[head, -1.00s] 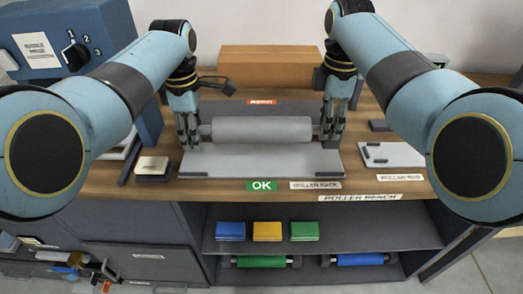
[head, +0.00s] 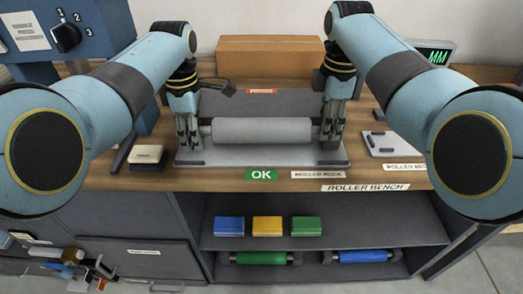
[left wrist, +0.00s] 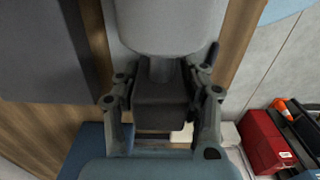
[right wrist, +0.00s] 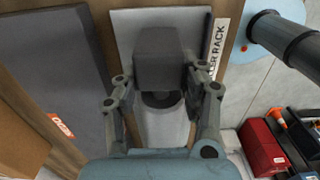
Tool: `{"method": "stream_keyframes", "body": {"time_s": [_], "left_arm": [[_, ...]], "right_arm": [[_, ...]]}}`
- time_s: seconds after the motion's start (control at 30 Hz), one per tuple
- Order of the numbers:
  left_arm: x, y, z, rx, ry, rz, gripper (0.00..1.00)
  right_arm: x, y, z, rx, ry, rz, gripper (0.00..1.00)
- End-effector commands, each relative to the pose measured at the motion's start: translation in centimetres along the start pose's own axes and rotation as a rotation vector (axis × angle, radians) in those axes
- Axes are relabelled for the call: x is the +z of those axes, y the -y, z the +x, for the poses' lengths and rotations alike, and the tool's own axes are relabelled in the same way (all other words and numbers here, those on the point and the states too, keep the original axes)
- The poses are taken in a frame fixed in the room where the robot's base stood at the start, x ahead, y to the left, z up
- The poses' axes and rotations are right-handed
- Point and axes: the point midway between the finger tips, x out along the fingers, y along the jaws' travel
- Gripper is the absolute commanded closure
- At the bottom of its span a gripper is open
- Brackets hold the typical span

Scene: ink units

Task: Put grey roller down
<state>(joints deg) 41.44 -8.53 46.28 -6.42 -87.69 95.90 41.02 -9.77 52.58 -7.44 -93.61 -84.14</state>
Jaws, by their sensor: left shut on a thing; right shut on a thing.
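The grey roller (head: 262,130) lies level across the light grey plate of the roller rack (head: 258,157), over its back part. Whether it touches the plate, I cannot tell. My left gripper (head: 190,136) is shut on the roller's left end, and my right gripper (head: 331,134) is shut on its right end. In the left wrist view, the fingers flank a dark end block (left wrist: 160,103) beside the roller (left wrist: 170,25). In the right wrist view, they flank the other dark end block (right wrist: 160,55), with the roller (right wrist: 166,128) running below.
A dark panel with a red label (head: 262,91) lies behind the plate, and a cardboard box (head: 270,57) behind that. A small black-and-cream pad (head: 147,156) is at left, a white plate (head: 388,143) at right. Coloured blocks and rollers fill the shelves below.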

Motion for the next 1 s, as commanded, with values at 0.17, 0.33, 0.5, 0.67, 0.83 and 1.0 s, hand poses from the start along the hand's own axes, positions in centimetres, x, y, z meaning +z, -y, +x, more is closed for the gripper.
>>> {"method": "stream_keyframes", "body": {"time_s": [0.17, 0.33, 0.5, 0.67, 0.83, 1.0], "left_arm": [[0.1, 0.0, 0.6, 0.000, 0.001, 0.001, 0.48], [0.0, 0.0, 0.5, 0.000, 0.001, 0.000, 0.35], [0.0, 0.0, 0.5, 0.000, 0.000, 0.000, 0.35], [0.0, -0.1, -0.7, 0.003, 0.000, 0.000, 0.35], [0.0, -0.1, -4.1, 0.004, 0.001, 0.001, 0.35], [0.1, -0.1, -7.9, 0.004, 0.001, 0.001, 0.35]], "right_arm": [[0.0, 0.0, 0.6, -0.001, -0.001, -0.001, 0.48], [0.0, 0.0, 0.5, -0.001, 0.000, 0.000, 0.35], [0.0, 0.0, 0.5, -0.001, 0.000, 0.000, 0.35], [0.0, 0.0, 0.5, -0.001, 0.000, 0.000, 0.35], [0.0, 0.0, 0.5, -0.001, 0.000, 0.000, 0.35], [0.0, 0.0, 0.5, 0.000, 0.000, 0.000, 0.35]]}}
